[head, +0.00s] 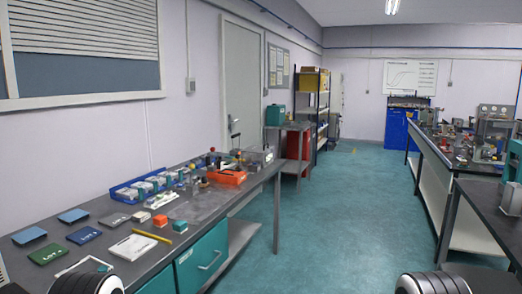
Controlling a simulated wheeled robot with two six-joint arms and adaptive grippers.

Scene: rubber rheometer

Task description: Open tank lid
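No tank or tank lid can be made out for sure in the head view. A greyish, see-through-looking box (262,155) stands at the far end of the left bench, too small to tell whether it has a lid. A teal box (275,115) stands on a grey stand beyond that bench. Neither of my grippers is in view. Only rounded black-and-white parts of my arms show at the bottom left and bottom right edges, apart from everything on the benches.
The left bench (205,207) holds coloured pads, a white sheet, a yellow pencil-like stick (152,236), blue trays and an orange tray (228,177). Benches with equipment line the right. A yellow-and-black shelf (314,100) stands farther back. The teal floor (345,215) between the benches is clear.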

